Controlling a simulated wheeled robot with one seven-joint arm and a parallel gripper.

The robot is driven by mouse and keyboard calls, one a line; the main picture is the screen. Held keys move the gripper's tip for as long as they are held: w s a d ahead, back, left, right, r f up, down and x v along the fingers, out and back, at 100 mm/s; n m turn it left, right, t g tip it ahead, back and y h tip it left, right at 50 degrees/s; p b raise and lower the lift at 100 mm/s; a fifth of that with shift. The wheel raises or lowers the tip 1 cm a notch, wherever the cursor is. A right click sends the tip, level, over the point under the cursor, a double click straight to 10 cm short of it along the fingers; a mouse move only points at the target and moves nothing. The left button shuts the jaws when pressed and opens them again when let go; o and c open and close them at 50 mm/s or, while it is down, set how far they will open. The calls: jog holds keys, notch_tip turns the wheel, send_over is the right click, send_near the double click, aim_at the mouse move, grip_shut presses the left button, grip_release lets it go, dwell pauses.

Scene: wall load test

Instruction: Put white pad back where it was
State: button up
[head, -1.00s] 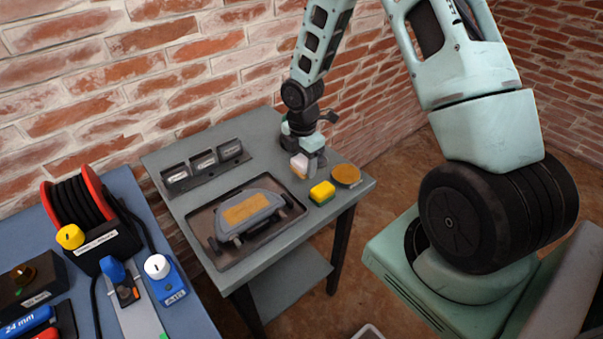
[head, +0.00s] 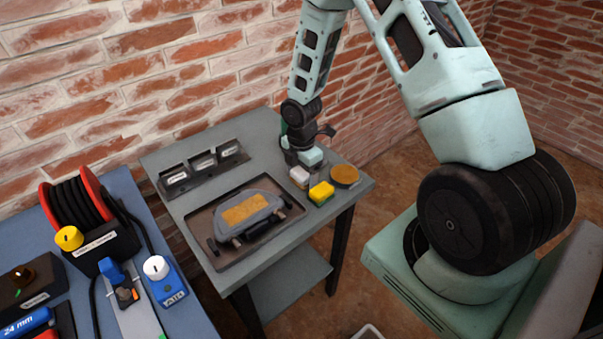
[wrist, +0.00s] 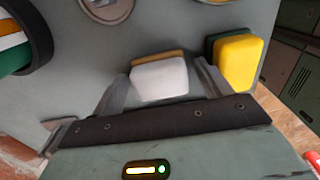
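The white pad (head: 299,176) is on the grey side table, left of and just behind the yellow and green sponge (head: 321,193). In the wrist view the white pad (wrist: 160,78) shows a tan layer along its far edge. My gripper (head: 306,160) is low over the table, just behind the pad. In the wrist view my gripper (wrist: 162,82) has its fingers apart, one on each side of the pad, with narrow gaps showing. Whether the pad lies fully flat on the table is hard to tell.
A round tan disc (head: 345,175) lies right of the pad. A tray (head: 222,262) with a grey tool stands front left. A dark rack with several labelled slots (head: 204,171) is at the back, near the brick wall. A blue bench (head: 196,318) stands left.

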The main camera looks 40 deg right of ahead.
aim_at(302, 172)
notch_tip(302, 172, up, 11)
jog(key=s+a+r+m, duration=0.25)
jog(key=a+r, duration=0.35)
jog(key=a, duration=0.4)
jog(key=s+a+r+m, duration=0.4)
jog(key=s+a, duration=0.3)
jog(key=s, duration=0.4)
jog(key=s+a+r+m, duration=0.4)
jog(key=s+a, duration=0.3)
jog(key=s, duration=0.3)
jog(key=shift+s+a+y, duration=0.2)
jog(key=shift+s+y, duration=0.1)
jog(key=shift+s, duration=0.1)
